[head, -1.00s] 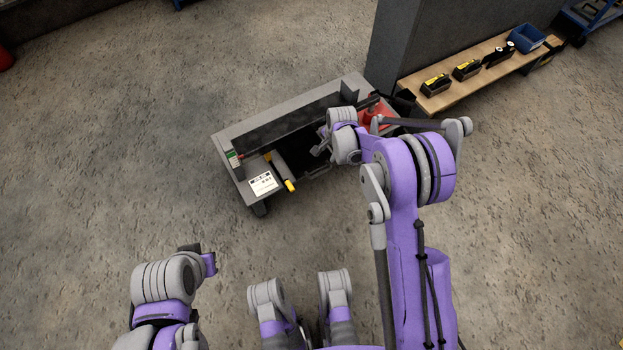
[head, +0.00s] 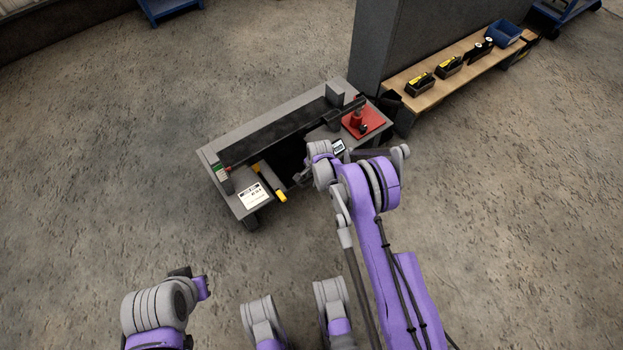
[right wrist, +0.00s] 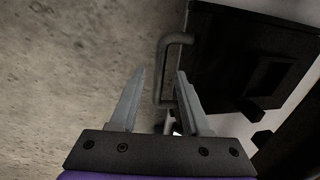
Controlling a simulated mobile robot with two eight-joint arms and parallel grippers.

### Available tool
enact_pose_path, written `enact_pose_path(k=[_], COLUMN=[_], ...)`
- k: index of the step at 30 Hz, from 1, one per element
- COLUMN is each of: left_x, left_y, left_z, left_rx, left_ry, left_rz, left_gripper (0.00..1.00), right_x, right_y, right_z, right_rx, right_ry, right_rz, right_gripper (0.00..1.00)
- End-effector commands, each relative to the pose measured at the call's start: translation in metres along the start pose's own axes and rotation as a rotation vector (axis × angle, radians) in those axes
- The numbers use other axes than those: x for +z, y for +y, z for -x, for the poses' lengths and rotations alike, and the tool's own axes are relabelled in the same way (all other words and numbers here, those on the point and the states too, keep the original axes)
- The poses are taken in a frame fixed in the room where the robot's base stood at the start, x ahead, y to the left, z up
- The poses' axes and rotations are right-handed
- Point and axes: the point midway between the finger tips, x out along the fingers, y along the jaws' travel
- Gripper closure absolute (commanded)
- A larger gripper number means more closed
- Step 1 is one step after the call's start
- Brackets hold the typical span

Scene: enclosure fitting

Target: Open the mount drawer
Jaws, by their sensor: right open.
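The grey workbench (head: 232,135) stands in the middle of the head view, with a dark recess in its front. My right gripper (head: 299,178) is at the front of this recess, small and partly hidden by its wrist. In the right wrist view the right gripper (right wrist: 157,88) is open, its two grey fingers apart. A grey U-shaped handle (right wrist: 163,68) shows between and beyond the fingertips, closer to the right finger, which hides part of it. The handle is beside a black box-like part (right wrist: 225,55), apparently the mount drawer. Contact with the handle cannot be told.
A red plate with a post (head: 364,122) is on the bench's right end. A white label (head: 252,195) and a yellow part (head: 281,196) are at its left front. A wooden shelf (head: 425,98) with several devices and a blue bin (head: 507,33) stands behind right. Floor in front is clear.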

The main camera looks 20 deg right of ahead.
Motion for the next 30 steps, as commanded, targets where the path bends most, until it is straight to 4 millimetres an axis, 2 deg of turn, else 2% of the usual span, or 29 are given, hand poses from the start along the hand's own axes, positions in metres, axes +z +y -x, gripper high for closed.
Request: enact_pose_path(k=[10, 15, 18, 30], left_x=[0.0001, 0.0001, 0.0001, 0.0001], left_y=[0.0, 0.0, 0.0, 0.0], left_z=[-0.0005, -0.0005, -0.0005, -0.0005], left_rx=[0.0, 0.0, 0.0, 0.0], left_ry=[0.0, 0.0, 0.0, 0.0], left_rz=[0.0, 0.0, 0.0, 0.0], left_gripper=[1.0, 1.0, 1.0, 1.0], right_x=[0.0002, 0.0002, 0.0002, 0.0002], right_y=[0.0, 0.0, 0.0, -0.0001], right_z=[-0.004, -0.0038, -0.0037, -0.0036], right_rx=[0.0, 0.0, 0.0, 0.0], right_ry=[0.0, 0.0, 0.0, 0.0], right_rz=[0.0, 0.0, 0.0, 0.0], right_gripper=[0.55, 0.85, 1.0, 1.0])
